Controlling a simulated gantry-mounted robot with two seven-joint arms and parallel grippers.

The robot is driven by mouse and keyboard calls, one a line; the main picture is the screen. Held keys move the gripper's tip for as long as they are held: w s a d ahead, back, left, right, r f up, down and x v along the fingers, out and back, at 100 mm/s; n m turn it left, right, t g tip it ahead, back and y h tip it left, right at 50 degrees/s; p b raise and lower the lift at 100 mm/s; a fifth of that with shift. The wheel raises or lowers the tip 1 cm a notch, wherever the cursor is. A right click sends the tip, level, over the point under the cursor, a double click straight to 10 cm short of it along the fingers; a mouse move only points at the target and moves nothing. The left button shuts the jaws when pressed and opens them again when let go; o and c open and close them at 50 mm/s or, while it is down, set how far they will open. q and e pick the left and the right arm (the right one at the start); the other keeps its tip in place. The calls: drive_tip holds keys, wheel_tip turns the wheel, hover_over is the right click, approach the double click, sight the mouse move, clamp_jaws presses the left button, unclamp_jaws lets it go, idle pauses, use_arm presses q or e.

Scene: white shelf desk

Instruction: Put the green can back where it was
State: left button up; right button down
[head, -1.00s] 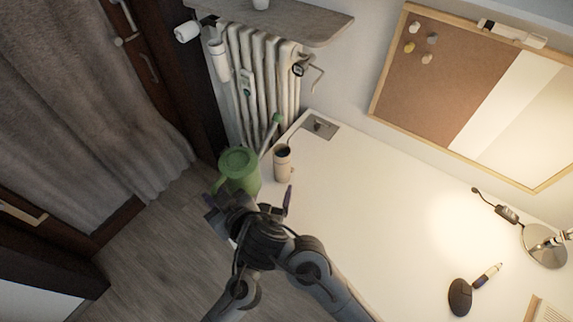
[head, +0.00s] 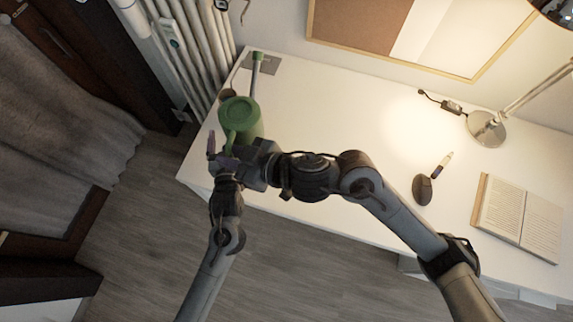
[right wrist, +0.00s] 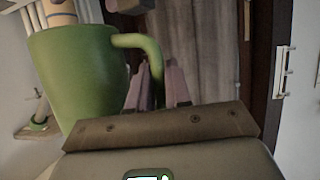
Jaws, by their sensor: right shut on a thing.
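The green can (head: 238,118) is a watering can with a long spout, at the left end of the white desk (head: 320,120). I cannot tell whether it touches the desktop. My right gripper (head: 222,148) is shut on its handle. In the right wrist view, the can (right wrist: 75,80) is at the left, and its curved handle runs down between the pinkish fingers of my right gripper (right wrist: 158,88). My left arm comes in from the lower left and ends close below the right gripper; its fingers cannot be made out.
A brown cup (head: 228,93) stands partly hidden just behind the can. A radiator (head: 190,40) is beyond the desk's left end. A black mouse (head: 423,189), an open book (head: 519,218) and a lamp base (head: 487,128) are further right. The desk's middle is clear.

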drive_tip(key=d+f+m+t, duration=0.1)
drive_tip(key=d+f, duration=0.6)
drive_tip(key=d, duration=0.5)
drive_tip(key=shift+f, duration=5.6)
drive_tip(key=c, duration=1.5)
unclamp_jaws()
drive_tip(key=shift+f+h, duration=0.25)
drive_tip(key=shift+h, duration=0.05)
drive_tip(key=o, duration=0.4)
drive_tip(key=shift+o, duration=0.2)
drive_tip(key=shift+r, duration=0.15)
